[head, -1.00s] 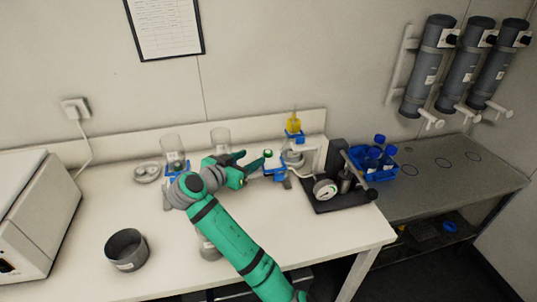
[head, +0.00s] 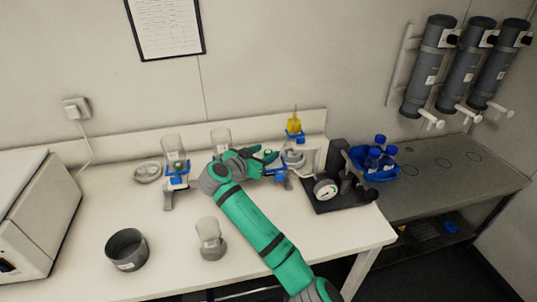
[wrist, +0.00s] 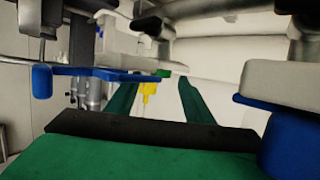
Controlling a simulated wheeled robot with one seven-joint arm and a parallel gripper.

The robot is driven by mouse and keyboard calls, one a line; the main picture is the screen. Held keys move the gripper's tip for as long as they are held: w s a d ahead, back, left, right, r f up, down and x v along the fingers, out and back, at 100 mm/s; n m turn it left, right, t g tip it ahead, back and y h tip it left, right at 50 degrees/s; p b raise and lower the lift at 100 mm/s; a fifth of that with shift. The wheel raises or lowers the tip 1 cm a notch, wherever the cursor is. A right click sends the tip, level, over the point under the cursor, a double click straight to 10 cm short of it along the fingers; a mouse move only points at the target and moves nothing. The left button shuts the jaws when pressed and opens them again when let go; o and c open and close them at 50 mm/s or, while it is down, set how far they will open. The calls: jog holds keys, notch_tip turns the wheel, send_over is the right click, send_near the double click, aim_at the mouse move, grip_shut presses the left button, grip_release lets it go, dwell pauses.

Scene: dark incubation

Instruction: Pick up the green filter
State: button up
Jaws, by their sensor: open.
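The green filter (head: 268,152) is a small green-topped piece at the blue stand on the right part of the white bench. In the wrist view a small green patch (wrist: 164,73) shows just beyond my fingertips, in line with the gap between them; it looks like the filter. My gripper (head: 265,157) is open, with its green fingers beside the filter from the left. In the wrist view my gripper (wrist: 159,85) has a finger on each side and nothing visibly clamped. The filter's lower part is hidden, and I cannot tell whether the fingers touch it.
A yellow-topped piece (head: 294,124) stands behind the filter. A black gauge device (head: 327,189) and a blue rack of bottles (head: 372,168) are to the right. Blue stand parts (wrist: 115,74) lie close around my gripper.

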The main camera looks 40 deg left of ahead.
jog(key=shift+c, duration=0.2)
jog(key=c, duration=1.1)
jog(key=shift+r, duration=0.1)
